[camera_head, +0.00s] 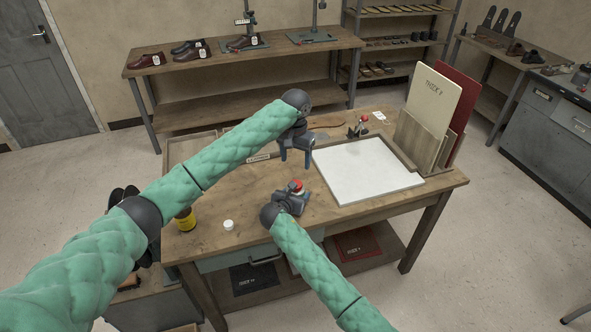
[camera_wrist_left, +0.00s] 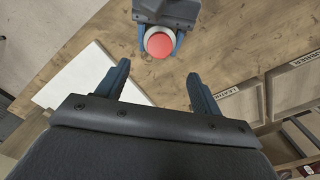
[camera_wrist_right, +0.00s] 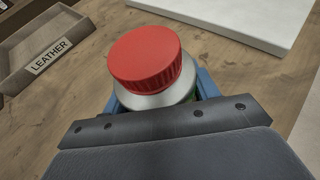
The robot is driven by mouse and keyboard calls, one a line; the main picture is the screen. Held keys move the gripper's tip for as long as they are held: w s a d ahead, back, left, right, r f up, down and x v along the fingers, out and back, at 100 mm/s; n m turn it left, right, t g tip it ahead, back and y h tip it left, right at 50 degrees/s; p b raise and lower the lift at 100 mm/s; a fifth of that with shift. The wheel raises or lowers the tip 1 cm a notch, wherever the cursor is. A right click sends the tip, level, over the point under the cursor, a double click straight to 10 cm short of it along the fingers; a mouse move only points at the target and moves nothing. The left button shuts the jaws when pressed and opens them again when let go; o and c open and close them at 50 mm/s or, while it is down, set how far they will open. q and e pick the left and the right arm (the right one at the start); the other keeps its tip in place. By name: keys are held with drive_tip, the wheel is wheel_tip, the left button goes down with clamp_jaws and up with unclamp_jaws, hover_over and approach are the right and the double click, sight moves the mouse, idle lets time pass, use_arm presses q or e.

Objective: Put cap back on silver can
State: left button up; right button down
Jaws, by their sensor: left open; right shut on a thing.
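The silver can (camera_wrist_right: 165,97) is in my right gripper (camera_head: 296,190), between its blue fingers low over the workbench. The red cap (camera_wrist_right: 145,58) sits on top of the can; the right wrist view does not show whether it is fully seated. The cap also shows in the head view (camera_head: 297,184) and from above in the left wrist view (camera_wrist_left: 160,44), with a pale rim around it. My left gripper (camera_head: 295,157) is open and empty, with its fingers pointing down, above and behind the can. The can's lower part is hidden by the right gripper.
A white board (camera_head: 365,170) lies right of the grippers, with a wooden rack of panels (camera_head: 432,105) behind it. A small red-topped item (camera_head: 364,119) stands at the back. A white jar (camera_head: 228,225) and yellow can (camera_head: 185,221) stand front left. Labelled trays (camera_wrist_right: 45,50) line the back left.

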use_arm(q)
drive_tip(key=shift+r, duration=1.05)
use_arm(e)
drive_tip(key=shift+c, duration=1.6)
unclamp_jaws()
use_arm(q)
drive_tip(key=shift+f, duration=0.1)
use_arm(e)
drive_tip(key=b+v, duration=0.2)
drive_tip(key=v, duration=0.4)
drive_tip(key=shift+s+a, duration=0.15)
drive_tip(key=shift+s, duration=0.15)
use_arm(q)
drive_tip(key=shift+f, duration=1.15)
use_arm(e)
drive_tip(key=shift+s+a+r, duration=0.2)
drive_tip(key=shift+s+r, duration=0.05)
drive_tip(key=shift+s, duration=0.2)
